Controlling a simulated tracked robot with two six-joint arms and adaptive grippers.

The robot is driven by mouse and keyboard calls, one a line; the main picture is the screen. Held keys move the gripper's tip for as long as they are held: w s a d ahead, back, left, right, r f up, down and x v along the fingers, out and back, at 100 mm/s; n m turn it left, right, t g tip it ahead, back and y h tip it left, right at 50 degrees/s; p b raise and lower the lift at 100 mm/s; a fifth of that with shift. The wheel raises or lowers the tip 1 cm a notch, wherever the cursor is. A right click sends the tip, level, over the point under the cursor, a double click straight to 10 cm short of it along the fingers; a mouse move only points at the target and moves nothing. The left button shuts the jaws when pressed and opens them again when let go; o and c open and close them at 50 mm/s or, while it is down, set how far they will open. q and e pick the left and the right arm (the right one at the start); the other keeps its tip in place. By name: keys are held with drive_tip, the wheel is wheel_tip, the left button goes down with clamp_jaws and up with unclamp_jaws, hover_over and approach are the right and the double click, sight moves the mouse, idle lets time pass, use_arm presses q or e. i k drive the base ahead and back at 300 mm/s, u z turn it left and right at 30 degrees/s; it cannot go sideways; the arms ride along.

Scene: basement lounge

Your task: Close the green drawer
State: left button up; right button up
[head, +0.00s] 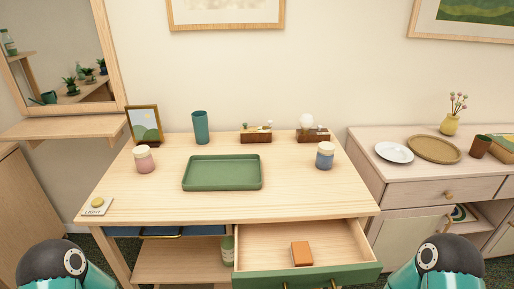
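The green drawer (350,273) is open at the lower right of the wooden desk (300,195), pulled out towards me. Its front is green, and its pale wood inside shows. A small orange-brown block (301,253) lies in it. Part of a brass handle shows at the bottom edge of the head view; the rest is cut off. Only teal and dark links of my two arms show at the lower left and lower right corners. Neither gripper is in view, so I cannot see where they are relative to the drawer.
A blue drawer (160,232) is under the desk's left side, above a shelf (180,262) with a green bottle (227,250). A green tray (222,173), jars and a cup (200,127) stand on the desk. A cabinet (430,186) stands at right.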

sight(342, 255)
drive_tip(key=z, duration=0.7)
drive_tip(key=k, duration=1.1)
drive_tip(key=u, duration=0.7)
drive_tip(key=i, duration=1)
drive_tip(key=z, duration=0.05)
